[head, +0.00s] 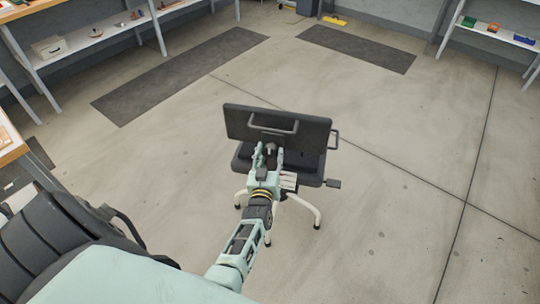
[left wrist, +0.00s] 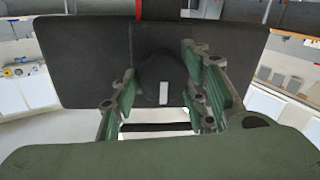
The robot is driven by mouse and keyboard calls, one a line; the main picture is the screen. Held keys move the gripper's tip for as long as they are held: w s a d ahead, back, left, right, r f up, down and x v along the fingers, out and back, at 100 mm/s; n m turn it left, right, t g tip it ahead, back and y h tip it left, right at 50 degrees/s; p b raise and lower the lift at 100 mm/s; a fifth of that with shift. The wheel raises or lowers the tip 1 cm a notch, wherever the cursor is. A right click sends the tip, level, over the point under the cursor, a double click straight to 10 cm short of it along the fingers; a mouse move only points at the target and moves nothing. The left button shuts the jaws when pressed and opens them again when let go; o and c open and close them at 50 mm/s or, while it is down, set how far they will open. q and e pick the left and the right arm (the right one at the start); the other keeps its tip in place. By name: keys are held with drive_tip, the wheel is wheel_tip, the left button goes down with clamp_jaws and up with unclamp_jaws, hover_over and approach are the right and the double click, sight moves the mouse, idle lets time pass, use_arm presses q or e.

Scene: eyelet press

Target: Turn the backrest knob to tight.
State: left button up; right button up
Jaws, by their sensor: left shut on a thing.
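The chair has a dark backrest (head: 300,130) with a handle bar across its rear face. The backrest knob (head: 271,149) is on the back of the chair, mostly hidden by my fingers. In the left wrist view the knob (left wrist: 160,72) is dark and rounded, with a white mark pointing down. My left gripper (head: 269,153) reaches the knob from behind the chair, with one finger on each side. It is shut on the knob. The left gripper's green-padded fingers also show in the left wrist view (left wrist: 163,98). My right gripper is not in view.
A small white plate with markings (head: 289,181) is just right of my gripper. The chair's pale legs (head: 306,208) spread on the concrete floor. Dark mats (head: 180,75) lie beyond, and shelves (head: 95,38) line the walls. The floor around the chair is clear.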

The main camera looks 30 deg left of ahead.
use_arm(q)
drive_tip(key=shift+w+d+r, duration=0.1)
idle(0.4)
drive_tip(key=o, duration=1.1)
